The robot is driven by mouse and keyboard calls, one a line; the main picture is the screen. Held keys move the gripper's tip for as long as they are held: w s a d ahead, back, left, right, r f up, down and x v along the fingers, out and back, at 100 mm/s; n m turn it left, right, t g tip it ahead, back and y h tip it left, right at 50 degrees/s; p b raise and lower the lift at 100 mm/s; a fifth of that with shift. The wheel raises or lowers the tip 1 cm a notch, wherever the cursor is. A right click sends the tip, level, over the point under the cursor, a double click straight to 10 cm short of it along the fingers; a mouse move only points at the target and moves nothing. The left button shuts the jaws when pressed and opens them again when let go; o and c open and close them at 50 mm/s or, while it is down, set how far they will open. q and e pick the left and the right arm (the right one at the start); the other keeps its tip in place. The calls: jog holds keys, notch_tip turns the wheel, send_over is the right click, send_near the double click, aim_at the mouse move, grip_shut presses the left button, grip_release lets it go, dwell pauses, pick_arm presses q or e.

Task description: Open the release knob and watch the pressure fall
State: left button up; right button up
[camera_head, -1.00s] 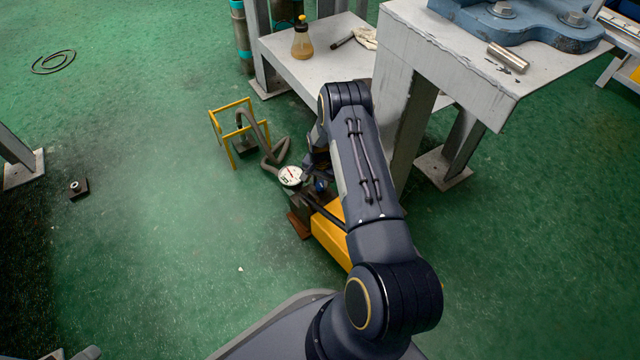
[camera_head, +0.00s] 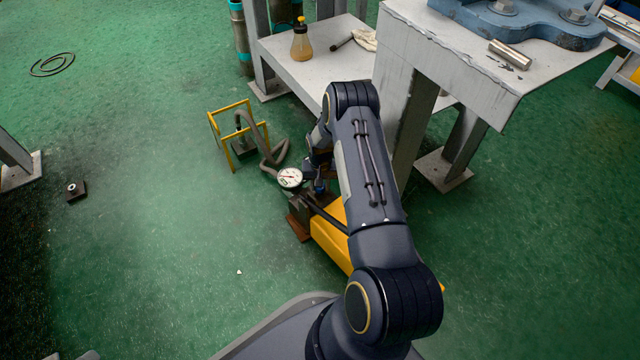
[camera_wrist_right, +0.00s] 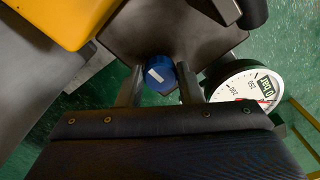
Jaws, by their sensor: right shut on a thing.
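The blue release knob (camera_wrist_right: 158,75) has a white mark and sits on a dark block of the yellow pump (camera_head: 332,240). In the right wrist view it lies between the two fingers of my right gripper (camera_wrist_right: 158,88), which is shut on it. In the head view the knob (camera_head: 319,187) is small and partly hidden by my right gripper (camera_head: 316,174). The white round pressure gauge (camera_head: 290,178) stands beside it, and it also shows in the right wrist view (camera_wrist_right: 240,88). Its red needle is visible, but I cannot read the value surely. My left gripper is not in view.
A grey hose (camera_head: 268,150) runs from near the gauge to a yellow frame (camera_head: 232,135). A grey steel bench (camera_head: 440,45) stands close on the right, with a lower shelf (camera_head: 290,60) holding a bottle (camera_head: 302,40). Green floor on the left is mostly clear.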

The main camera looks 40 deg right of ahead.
jog(key=shift+s+d+f, duration=0.25)
jog(key=shift+s+d, duration=0.05)
jog(key=shift+s, duration=0.3)
jog(key=o, duration=1)
jog(key=shift+c, duration=0.2)
jog(key=shift+w, duration=0.1)
jog(key=shift+w+r, duration=0.15)
jog(key=shift+a+r, duration=0.1)
jog(key=shift+r, duration=0.2)
notch_tip(320, 180, up, 7)
jog(key=p, duration=0.3)
jog(key=shift+p, duration=0.3)
